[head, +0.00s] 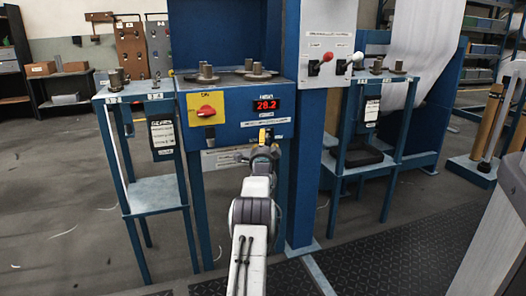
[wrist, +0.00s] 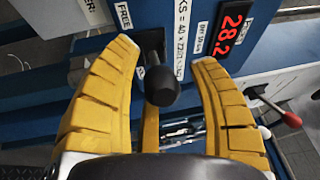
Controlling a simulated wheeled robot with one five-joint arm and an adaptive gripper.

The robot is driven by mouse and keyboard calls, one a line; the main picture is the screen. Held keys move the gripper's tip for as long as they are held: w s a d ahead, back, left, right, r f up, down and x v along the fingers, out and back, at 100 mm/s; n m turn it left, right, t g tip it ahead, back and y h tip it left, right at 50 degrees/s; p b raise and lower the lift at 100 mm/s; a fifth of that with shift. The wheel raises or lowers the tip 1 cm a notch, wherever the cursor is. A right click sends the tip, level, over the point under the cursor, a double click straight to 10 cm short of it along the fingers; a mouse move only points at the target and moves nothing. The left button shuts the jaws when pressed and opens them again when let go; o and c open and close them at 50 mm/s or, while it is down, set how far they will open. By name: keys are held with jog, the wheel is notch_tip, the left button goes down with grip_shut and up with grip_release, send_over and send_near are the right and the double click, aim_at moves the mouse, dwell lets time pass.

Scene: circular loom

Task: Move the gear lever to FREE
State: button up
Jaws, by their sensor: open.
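The gear lever shows in the wrist view as a black rounded knob (wrist: 162,86) on a dark stem against the blue panel. A white FREE label (wrist: 122,15) sits left of the stem's base in that view. My gripper (wrist: 164,58) is open, with one yellow finger on each side of the knob. A gap shows between the knob and each finger, so no clear contact is visible. In the head view my gripper (head: 263,139) is at the blue machine front, below the red 28.2 display (head: 266,105). It hides the lever there.
A red rotary switch on a yellow plate (head: 206,111) is left of the display. A red-knobbed lever (head: 327,58) and a white-knobbed lever (head: 356,58) are on the grey panel. Blue stands (head: 155,195) flank the machine. The left floor is largely clear.

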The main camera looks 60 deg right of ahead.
jog(key=v, duration=1.1)
jog(key=shift+a, duration=0.4)
dwell(0.8)
